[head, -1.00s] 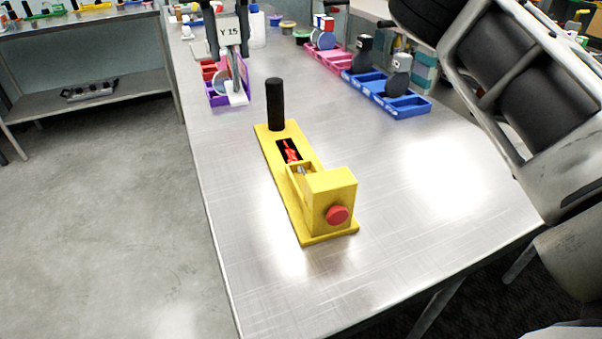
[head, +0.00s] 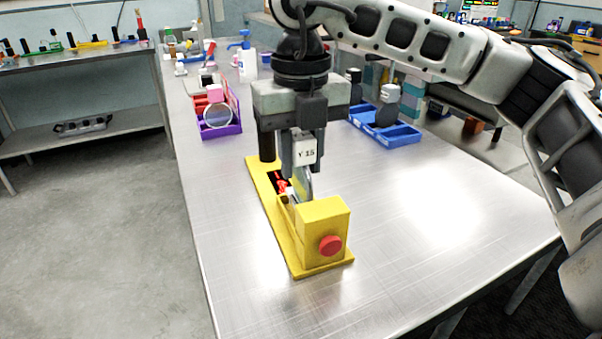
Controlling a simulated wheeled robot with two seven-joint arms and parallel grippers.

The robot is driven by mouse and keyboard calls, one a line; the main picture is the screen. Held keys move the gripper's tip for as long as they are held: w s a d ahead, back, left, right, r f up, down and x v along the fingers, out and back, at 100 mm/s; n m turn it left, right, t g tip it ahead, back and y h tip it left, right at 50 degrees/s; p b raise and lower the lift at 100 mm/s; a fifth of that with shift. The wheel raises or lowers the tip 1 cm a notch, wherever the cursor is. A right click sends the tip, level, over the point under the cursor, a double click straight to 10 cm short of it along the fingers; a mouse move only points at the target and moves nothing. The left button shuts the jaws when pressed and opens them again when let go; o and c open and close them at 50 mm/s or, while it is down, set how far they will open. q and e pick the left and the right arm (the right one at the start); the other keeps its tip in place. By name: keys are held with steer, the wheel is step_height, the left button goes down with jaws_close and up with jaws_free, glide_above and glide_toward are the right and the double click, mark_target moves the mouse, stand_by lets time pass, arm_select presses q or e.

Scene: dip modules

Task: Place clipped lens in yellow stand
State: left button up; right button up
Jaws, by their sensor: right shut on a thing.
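The yellow stand (head: 323,220) lies on the metal table, with a red button on its front block and a black post at its far end. My right gripper (head: 302,150) points down over the stand's middle. It is shut on the white clip (head: 306,152) labelled Y 15. The clipped lens (head: 305,187) hangs below the clip, upright and seen nearly edge-on, at the narrow holder behind the front block. I cannot tell whether its lower edge is inside the holder. The fingertips partly hide the clip. My left gripper is not in view.
A purple tray (head: 222,131) with another lens (head: 218,118) in a pink clip stands behind to the left. A blue tray (head: 400,135) with dark clipped pieces stands behind to the right. The table's front and right side are clear.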

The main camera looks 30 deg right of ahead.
mark_target(301, 176)
steer(key=shift+f, duration=1.65)
steer(key=o, duration=1)
step_height(301, 176, up, 12)
steer(key=shift+r+p, duration=0.15)
steer(key=shift+p, duration=0.3)
